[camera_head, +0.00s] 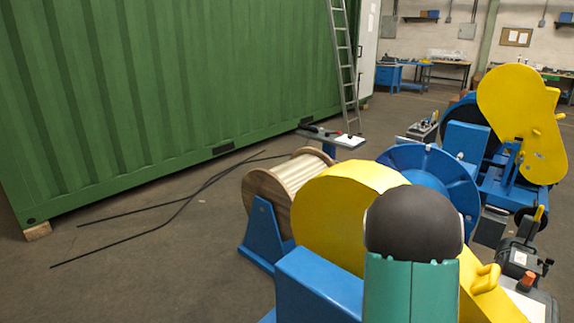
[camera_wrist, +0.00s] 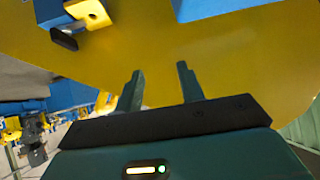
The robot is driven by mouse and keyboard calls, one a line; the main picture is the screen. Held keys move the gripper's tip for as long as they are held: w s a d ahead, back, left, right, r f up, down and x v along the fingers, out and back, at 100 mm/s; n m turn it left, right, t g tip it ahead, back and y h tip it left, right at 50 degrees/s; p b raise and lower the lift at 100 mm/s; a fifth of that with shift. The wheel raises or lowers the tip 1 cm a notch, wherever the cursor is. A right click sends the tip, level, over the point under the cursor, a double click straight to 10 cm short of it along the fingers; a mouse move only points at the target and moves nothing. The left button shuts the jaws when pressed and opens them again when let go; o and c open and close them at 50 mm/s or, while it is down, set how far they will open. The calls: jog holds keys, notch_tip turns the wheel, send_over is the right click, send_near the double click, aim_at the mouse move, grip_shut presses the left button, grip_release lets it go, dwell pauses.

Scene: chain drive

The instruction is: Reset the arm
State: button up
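My gripper (camera_wrist: 160,71) shows in the wrist view with its two dark fingers spread apart. It is open, with nothing held between the fingers. A broad yellow panel (camera_wrist: 225,60) lies beyond the fingertips and fills most of that view. I cannot tell how far it is from the fingers. In the head view, my teal and black arm rises at the lower middle, in front of a yellow rounded guard (camera_head: 325,212) on a blue machine. My gripper is hidden in the head view.
A blue block (camera_head: 318,283) stands close left of my arm. A wooden spool (camera_head: 287,187) on a blue stand, a blue wheel (camera_head: 428,170) and another yellow guard (camera_head: 522,115) are beyond. A green container (camera_head: 170,90) with a ladder (camera_head: 344,70) fills the left. Dark rods (camera_head: 165,207) lie on open floor.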

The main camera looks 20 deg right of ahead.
jog(key=w+a+r+n+y, duration=0.2)
jog(key=a+r+n+y, duration=0.1)
jog(key=a+r, duration=0.65)
jog(key=w+a+r+n+y, duration=0.1)
jog(key=a+r+n+y, duration=0.15)
jog(key=a+r, duration=0.75)
jog(key=s+a+r+n+y, duration=0.1)
jog(key=s+a+r+n, duration=0.2)
jog(key=s+a, duration=0.3)
jog(key=s+a+r+n+g+y, duration=0.1)
jog(key=s+a+r+n, duration=0.2)
jog(key=s+a, duration=0.4)
jog(key=a, duration=0.4)
jog(key=shift+s+a, duration=0.25)
jog(key=shift+a, duration=0.05)
